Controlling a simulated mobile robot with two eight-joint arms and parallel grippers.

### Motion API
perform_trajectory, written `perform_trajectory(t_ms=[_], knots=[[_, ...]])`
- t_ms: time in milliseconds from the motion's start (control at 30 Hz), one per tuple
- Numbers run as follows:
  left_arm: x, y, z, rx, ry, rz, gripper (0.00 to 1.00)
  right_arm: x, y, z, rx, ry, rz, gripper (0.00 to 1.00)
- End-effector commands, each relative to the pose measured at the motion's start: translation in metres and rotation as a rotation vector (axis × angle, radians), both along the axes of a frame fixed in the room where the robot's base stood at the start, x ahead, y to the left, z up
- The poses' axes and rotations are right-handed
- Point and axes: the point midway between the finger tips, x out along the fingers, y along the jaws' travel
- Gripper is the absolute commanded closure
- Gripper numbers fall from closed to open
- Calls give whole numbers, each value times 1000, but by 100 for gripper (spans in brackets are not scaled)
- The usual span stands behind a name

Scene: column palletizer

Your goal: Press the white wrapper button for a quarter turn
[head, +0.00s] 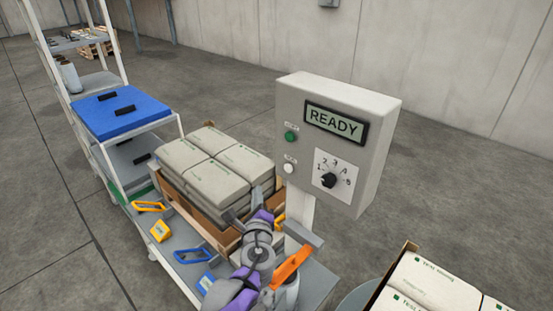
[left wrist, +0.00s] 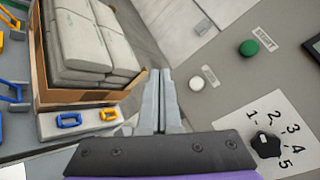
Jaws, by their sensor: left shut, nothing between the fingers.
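The white wrapper button (head: 290,168) is on the left side of the grey control box's face, below a green button (head: 291,136). The white button also shows in the left wrist view (left wrist: 197,83), to the right of the fingertips. My left gripper (head: 279,184) is shut and empty, just below and left of the white button in the head view. Its closed fingers (left wrist: 160,72) appear apart from the button in the left wrist view. The box's display (head: 335,122) reads READY. A black dial (head: 329,181) sits on a numbered white plate.
More bags (head: 432,290) are at the lower right. Open floor lies behind the box.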

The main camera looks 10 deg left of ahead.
Motion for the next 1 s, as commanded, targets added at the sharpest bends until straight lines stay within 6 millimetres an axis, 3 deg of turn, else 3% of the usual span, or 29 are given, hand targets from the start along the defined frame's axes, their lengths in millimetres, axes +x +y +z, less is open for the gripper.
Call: perform_trajectory(t_ms=[567,1000], knots=[[9,-9,0,39,-4,-18,100,-1,0,-2,0,1,0,62],[57,-41,0,39,-4,-18,100,-5,0,-10,0,8,0,62]])
